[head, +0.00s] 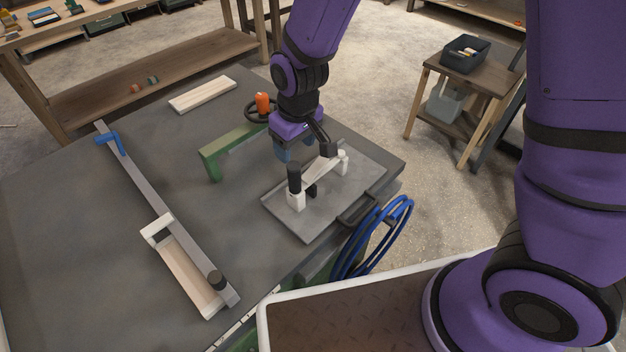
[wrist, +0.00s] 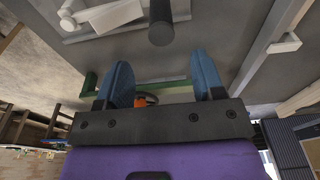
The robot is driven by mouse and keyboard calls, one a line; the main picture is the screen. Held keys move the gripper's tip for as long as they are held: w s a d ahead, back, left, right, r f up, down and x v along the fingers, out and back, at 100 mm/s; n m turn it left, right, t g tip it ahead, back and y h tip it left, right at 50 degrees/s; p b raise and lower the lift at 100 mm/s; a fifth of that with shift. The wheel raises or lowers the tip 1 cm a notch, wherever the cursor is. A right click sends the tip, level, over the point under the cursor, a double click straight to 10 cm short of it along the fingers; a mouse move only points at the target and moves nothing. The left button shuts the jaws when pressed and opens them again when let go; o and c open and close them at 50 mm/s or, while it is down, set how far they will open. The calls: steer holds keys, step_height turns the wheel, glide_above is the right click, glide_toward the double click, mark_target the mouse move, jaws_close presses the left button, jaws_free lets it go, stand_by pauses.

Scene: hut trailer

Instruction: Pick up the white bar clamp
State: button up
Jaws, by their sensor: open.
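The white bar clamp (head: 318,170) lies on a grey metal tray (head: 289,222) at the right end of the dark table. It has a pale bar, white ends and a black upright handle (head: 294,178). My gripper (head: 296,152) is over the tray's far left side, just behind the clamp, and part of my wrist overlaps the view there. In the wrist view, my gripper (wrist: 163,72) has its two blue fingers apart with nothing between them. The clamp's white body (wrist: 112,15) and dark handle (wrist: 160,24) show at the top, beyond the fingertips.
A green clamp-like frame (head: 210,164) with an orange-handled part (head: 262,103) stands close behind my gripper. A long grey bar clamp (head: 146,190) and a wooden board (head: 203,94) lie on the table. Blue hose (head: 385,238) hangs at its right edge. The table's left side is clear.

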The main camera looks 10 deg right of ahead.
mark_target(294, 168)
steer(key=shift+w+a+f, duration=0.1)
steer(key=shift+f, duration=1.6)
steer(key=shift+w+a+f, duration=0.15)
steer(key=shift+f, duration=1.55)
steer(key=shift+w+a+f, duration=0.1)
steer(key=shift+f, duration=1.6)
jaws_close()
